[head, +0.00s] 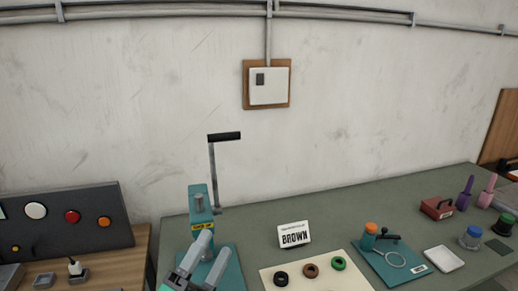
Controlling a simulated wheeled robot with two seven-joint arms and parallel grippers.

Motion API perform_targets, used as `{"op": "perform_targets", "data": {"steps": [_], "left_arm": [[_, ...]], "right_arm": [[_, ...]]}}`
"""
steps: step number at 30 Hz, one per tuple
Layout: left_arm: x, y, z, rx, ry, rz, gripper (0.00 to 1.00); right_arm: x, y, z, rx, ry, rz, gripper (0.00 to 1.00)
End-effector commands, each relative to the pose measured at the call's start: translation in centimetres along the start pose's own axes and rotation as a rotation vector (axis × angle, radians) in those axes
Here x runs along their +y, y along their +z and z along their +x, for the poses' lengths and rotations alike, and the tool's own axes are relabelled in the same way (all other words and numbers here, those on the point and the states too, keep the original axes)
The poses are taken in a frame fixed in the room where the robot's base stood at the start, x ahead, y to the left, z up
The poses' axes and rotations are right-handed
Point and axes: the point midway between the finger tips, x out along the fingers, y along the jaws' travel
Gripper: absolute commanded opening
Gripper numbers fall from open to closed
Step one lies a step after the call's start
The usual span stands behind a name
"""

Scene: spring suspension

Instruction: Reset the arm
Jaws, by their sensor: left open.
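A teal press-like device (201,204) stands on the green table at the lower middle. Its grey lever arm (213,175) stands upright, with a black handle (225,136) at the top pointing right. My left gripper (217,244) is at the bottom, in front of the device and over its teal base. Its two grey fingers are apart with nothing seen between them, well below the handle. The fingers hide part of the base. I cannot tell whether they touch the device. My right gripper is not in view.
Right of the device are a "BROWN" sign (294,235) and a cream mat (330,280) with black, brown and green rings. Further right are a teal board (405,275) with an orange-topped post, a white tray (444,259) and a red box (437,208). A button panel (70,222) stands left.

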Motion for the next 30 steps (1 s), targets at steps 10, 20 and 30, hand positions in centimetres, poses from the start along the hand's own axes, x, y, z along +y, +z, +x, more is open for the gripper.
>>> {"op": "perform_targets", "data": {"steps": [10, 20, 30], "left_arm": [[11.3, 9.8, -13.0, -0.748, 0.456, -0.614, 0.68], [17.1, 8.4, -29.1, -1.352, 0.811, -0.989, 0.68], [18.8, 5.0, -38.3, -1.691, 1.017, -1.131, 0.68]], "right_arm": [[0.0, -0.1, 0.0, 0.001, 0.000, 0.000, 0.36], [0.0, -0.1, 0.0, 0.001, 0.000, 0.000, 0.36], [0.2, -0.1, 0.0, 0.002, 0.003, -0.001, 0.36]]}}
